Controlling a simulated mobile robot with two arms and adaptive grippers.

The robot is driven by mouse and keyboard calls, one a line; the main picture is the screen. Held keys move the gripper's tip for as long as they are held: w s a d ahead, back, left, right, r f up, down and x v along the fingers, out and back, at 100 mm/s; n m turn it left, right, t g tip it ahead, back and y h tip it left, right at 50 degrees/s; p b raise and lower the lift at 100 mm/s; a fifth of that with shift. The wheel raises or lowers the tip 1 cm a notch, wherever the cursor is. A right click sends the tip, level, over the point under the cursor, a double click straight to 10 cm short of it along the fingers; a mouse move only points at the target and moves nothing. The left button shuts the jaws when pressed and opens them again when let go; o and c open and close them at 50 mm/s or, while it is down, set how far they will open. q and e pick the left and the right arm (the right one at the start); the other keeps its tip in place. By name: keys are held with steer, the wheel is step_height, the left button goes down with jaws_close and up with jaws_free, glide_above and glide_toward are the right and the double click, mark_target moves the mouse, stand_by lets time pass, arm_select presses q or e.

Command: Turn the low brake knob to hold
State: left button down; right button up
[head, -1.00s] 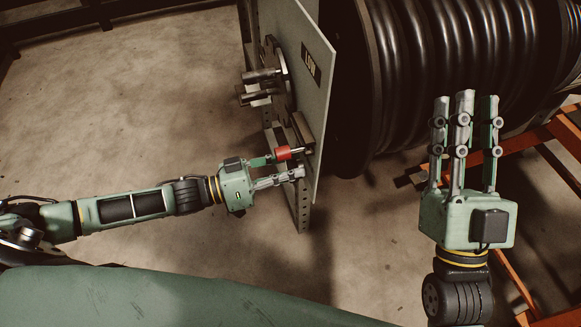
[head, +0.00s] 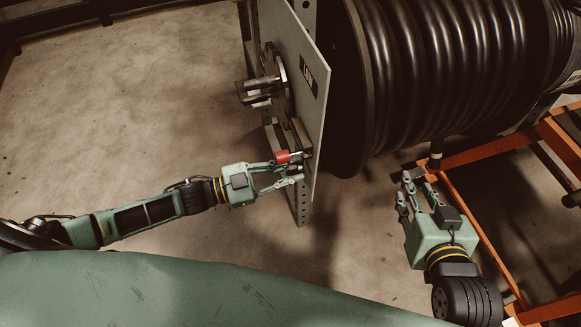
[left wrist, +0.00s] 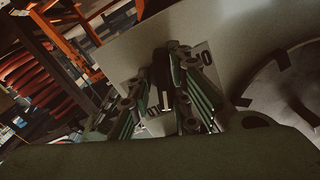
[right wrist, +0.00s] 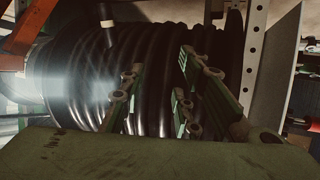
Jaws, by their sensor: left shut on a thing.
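My left gripper (head: 291,168) is at the lower part of the grey panel (head: 313,105) with the LOW label. In the left wrist view its fingers close around a dark knob (left wrist: 162,72) with a pale line on it. The gripper is shut on this knob. A pale plate with dark lettering (left wrist: 204,54) lies behind it, partly hidden by the fingers. The lettering is too blurred and covered to read fully. In the head view a red piece (head: 282,156) shows at the upper fingertip. My right gripper (head: 418,186) is open and empty, with its fingers apart.
A big reel of black hose (head: 425,75) stands right behind the panel. A disc with several metal pegs (head: 268,85) sits on the panel above my left gripper. An orange frame (head: 500,152) lies close to my right gripper. The floor at left is clear.

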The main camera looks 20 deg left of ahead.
arm_select(q)
steer(key=shift+w+a+r+m, duration=0.15)
steer(key=shift+w+a+m, duration=0.2)
steer(key=shift+m, duration=0.65)
arm_select(e)
steer(key=shift+s+d+f+g+h, duration=0.2)
steer(key=shift+s+f+g, duration=0.25)
steer(key=shift+f, duration=0.15)
steer(key=shift+s+d+f+g+h, duration=0.1)
steer(key=shift+s+d+f+g, duration=0.1)
steer(key=shift+s+f+g, duration=0.3)
steer(key=shift+w+f, duration=0.1)
arm_select(q)
steer(key=c, duration=1.8)
jaws_free()
steer(key=shift+s, duration=0.1)
arm_select(e)
steer(key=shift+a, duration=0.1)
arm_select(q)
steer(key=shift+d, duration=0.1)
steer(key=shift+s, duration=0.1)
steer(key=v, duration=1.2)
